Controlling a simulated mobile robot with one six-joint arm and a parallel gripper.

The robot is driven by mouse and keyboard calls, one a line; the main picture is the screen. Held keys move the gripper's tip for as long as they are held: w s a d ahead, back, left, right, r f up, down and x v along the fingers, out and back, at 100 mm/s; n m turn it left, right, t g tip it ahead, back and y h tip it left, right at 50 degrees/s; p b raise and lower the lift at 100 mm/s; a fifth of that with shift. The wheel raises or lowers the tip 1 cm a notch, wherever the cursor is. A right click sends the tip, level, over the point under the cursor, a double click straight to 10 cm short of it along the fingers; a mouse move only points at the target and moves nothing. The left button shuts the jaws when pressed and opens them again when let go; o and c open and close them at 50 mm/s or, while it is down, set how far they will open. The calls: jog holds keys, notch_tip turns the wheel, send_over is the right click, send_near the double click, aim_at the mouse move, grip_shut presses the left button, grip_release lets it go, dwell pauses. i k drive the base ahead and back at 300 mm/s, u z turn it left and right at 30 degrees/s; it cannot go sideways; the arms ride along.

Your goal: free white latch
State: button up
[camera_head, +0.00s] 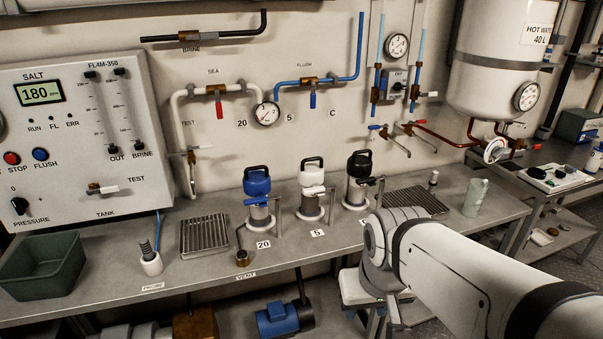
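The white-topped canister (311,172) stands on the bench in the middle, between a blue-topped one (257,181) and a black-topped one (359,165). A white lever-like latch (314,190) lies across its front, just below the white cap. Whether it is fastened is too small to tell. A thin metal post (332,206) stands close at the canister's right. My arm enters from the lower right, and its wrist is in front of the bench edge, right of and nearer than the canister. My gripper (394,314) points down below the bench edge, apart from the latch; its fingers are not clear.
A "5" label (317,233) lies before the white canister. A pale green cup (475,197) stands at the right. Taps (390,140) project from the wall behind. The bench front near the label is clear.

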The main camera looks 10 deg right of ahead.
aim_at(319, 190)
jog(key=z, duration=0.45)
jog(key=i, duration=1.15)
jog(key=u, duration=0.3)
